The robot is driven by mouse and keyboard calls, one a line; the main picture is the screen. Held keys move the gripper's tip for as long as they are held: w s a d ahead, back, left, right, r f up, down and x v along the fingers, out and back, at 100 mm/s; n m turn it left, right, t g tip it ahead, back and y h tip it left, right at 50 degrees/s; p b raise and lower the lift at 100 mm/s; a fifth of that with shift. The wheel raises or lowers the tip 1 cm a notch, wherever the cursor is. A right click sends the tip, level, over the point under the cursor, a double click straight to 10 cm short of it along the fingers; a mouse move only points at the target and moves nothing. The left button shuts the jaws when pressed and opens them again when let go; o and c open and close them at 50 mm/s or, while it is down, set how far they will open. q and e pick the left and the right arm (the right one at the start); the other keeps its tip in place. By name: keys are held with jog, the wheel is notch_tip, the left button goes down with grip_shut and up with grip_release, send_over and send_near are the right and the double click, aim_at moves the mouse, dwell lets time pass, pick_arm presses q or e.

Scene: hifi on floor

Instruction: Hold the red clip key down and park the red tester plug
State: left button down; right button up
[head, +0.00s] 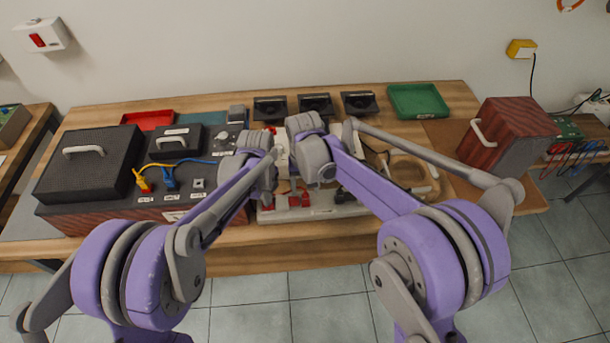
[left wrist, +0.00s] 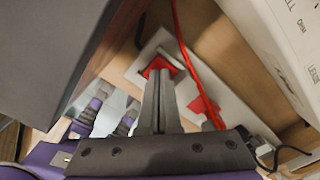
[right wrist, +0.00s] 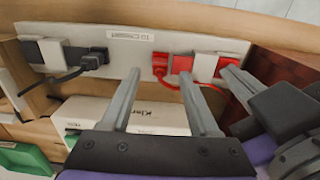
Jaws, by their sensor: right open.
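The red clip key (left wrist: 160,66) lies under the fingertips of my left gripper (left wrist: 158,74), which has its fingers together and appears to touch it. The same key shows at the right in the right wrist view (right wrist: 226,63). The red tester plug (right wrist: 160,66), with a red cord, is beside the red terminal block on the white strip. My right gripper (right wrist: 160,80) is open and empty; its fingers point toward the strip, with the plug in view between the tips. Whether the plug is seated cannot be told. In the head view my arms hide much of this area.
A black plug (right wrist: 95,60) with its cord sits at the strip's other end. A white meter box (right wrist: 125,112) lies close by. The wood-sided amplifier (head: 115,212) stands left of the strip. A red tray (head: 148,120) and a green tray (head: 418,101) are at the back.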

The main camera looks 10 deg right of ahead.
jog(key=shift+f, duration=1.35)
jog(key=shift+c, duration=0.3)
grip_shut()
jog(key=c, duration=0.6)
grip_release()
grip_shut()
jog(key=shift+r, duration=0.7)
jog(key=shift+r, duration=1.6)
